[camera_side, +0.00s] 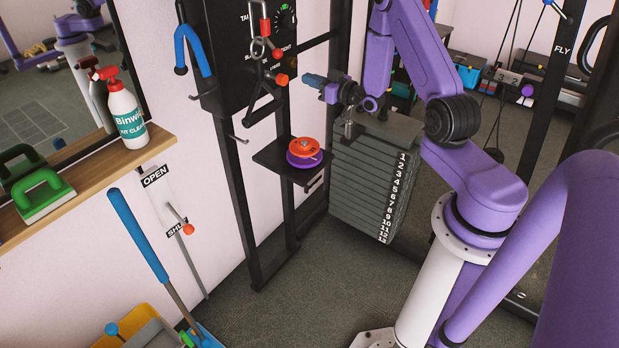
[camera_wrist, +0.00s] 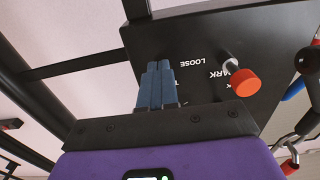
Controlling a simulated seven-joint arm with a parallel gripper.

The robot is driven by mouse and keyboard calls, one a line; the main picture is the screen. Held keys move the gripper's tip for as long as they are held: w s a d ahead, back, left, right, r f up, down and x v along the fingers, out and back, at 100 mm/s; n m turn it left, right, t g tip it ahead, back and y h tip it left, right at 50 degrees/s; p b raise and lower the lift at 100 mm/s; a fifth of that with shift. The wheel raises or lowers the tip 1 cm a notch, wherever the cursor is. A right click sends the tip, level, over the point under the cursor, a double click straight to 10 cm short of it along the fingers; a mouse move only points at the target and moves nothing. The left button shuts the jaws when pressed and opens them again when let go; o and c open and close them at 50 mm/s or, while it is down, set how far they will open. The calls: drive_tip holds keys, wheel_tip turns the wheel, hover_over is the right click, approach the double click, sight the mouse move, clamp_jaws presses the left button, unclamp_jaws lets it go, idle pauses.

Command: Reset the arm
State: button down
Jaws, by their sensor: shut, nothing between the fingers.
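My gripper (camera_side: 314,81) is shut and empty. In the side view its blue fingers point left, above and to the right of the small black shelf. In the wrist view the two blue fingers (camera_wrist: 156,85) lie side by side in front of a black panel (camera_wrist: 215,60) lettered LOOSE and MARK. An orange-red plate (camera_side: 304,146) lies on a purple plate (camera_side: 304,160) on the shelf (camera_side: 270,155). The fingers are apart from these plates.
A grey numbered weight stack (camera_side: 365,180) stands below my wrist. A black frame post (camera_side: 240,200) and a hanging handle (camera_side: 264,105) are to the left. A red-tipped knob (camera_wrist: 243,82) juts from the panel. A wooden ledge (camera_side: 90,178) holds a spray bottle (camera_side: 126,115) and green block.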

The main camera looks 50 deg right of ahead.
drive_tip(key=shift+s, duration=1)
drive_tip(key=shift+a, duration=0.1)
drive_tip(key=s+a+g+y, duration=0.1)
drive_tip(key=s+a+g, duration=0.3)
drive_tip(key=a, duration=0.5)
drive_tip(key=s+a+g, duration=0.4)
drive_tip(key=a, duration=0.4)
drive_tip(key=s+a+g+y, duration=0.1)
drive_tip(key=s+a+g, duration=0.3)
drive_tip(key=a, duration=0.5)
drive_tip(key=s+r+n+g, duration=0.3)
drive_tip(key=s+n, duration=0.3)
drive_tip(key=s, duration=0.5)
drive_tip(key=s+a+r+n+g+h, duration=0.1)
drive_tip(key=s+r+n, duration=0.3)
drive_tip(key=s, duration=0.8)
drive_tip(key=n+g, duration=0.1)
drive_tip(key=n, duration=0.1)
drive_tip(key=shift+s+a+n+g+h, duration=0.25)
drive_tip(key=shift+n+g+h, duration=0.05)
drive_tip(key=shift+g, duration=0.1)
